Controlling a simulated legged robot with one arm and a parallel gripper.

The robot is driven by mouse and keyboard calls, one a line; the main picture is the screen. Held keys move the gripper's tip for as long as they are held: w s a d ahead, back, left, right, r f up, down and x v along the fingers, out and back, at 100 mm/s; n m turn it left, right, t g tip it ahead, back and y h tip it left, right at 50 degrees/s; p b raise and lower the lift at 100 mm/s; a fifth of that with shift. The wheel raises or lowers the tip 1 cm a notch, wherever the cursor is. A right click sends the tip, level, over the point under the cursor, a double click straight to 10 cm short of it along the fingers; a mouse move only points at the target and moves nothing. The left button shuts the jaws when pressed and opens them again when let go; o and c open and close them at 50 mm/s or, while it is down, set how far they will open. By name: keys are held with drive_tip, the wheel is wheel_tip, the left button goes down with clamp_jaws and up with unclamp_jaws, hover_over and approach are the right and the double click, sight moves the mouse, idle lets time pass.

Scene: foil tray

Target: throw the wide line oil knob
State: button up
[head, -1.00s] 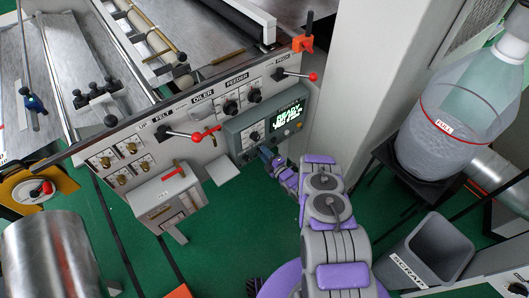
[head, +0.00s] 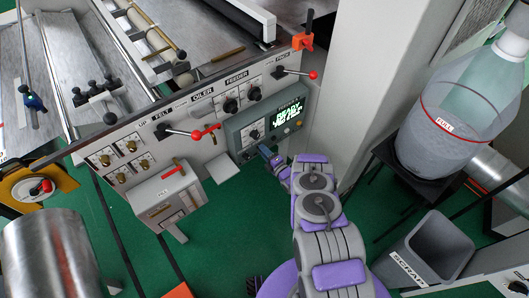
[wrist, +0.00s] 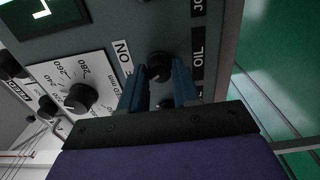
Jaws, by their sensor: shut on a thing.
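In the wrist view, a round black knob (wrist: 158,66) beside the OIL label sits on the grey control panel (wrist: 115,30). My gripper (wrist: 159,72) has its two blue fingers on either side of this knob and is shut on it. The fingers hide part of the knob, so its turn angle cannot be told. Another dark round part shows lower between the fingers. In the head view, my gripper (head: 265,152) is at the lower edge of the panel (head: 238,124), and the knob is too small to make out there.
A black dial (wrist: 80,96) on a white scale lies left of my fingers. In the head view, red-ended levers (head: 196,135) and a grey box (head: 167,197) are left of my gripper. A scrap bin (head: 433,250) stands right of my arm.

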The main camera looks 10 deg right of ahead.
drive_tip(key=o, duration=0.8)
drive_tip(key=shift+a+f, duration=0.1)
drive_tip(key=shift+f, duration=0.15)
drive_tip(key=shift+c, duration=0.2)
drive_tip(key=shift+o, duration=1.4)
drive_tip(key=shift+r, duration=0.15)
drive_tip(key=shift+s, duration=0.1)
drive_tip(key=v, duration=1.7)
